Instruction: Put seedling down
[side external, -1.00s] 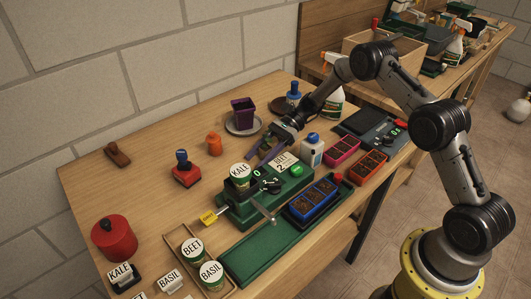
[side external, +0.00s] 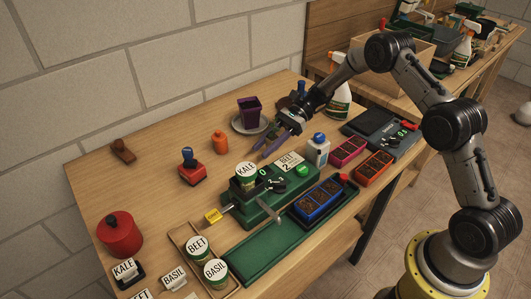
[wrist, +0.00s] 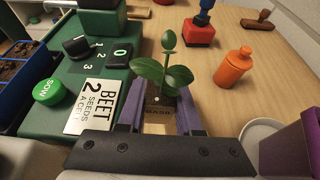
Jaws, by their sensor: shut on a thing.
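The seedling (wrist: 176,76), a small plant with round green leaves, stands upright between my purple fingers in the wrist view. My gripper (wrist: 158,104) is shut on its small dark base, which is partly hidden and carries lettering too small to read. In the side view my gripper (side external: 262,150) is low over the table, between the green seeder (side external: 262,209) and the purple pot (side external: 249,107). The seedling cannot be made out there. The purple pot stands upright on a grey saucer (side external: 263,128), and I cannot see into it.
An orange bottle (side external: 220,143) and a red stamp (side external: 192,174) stand left of my gripper. A white bottle with a blue cap (side external: 318,151) stands to its right.

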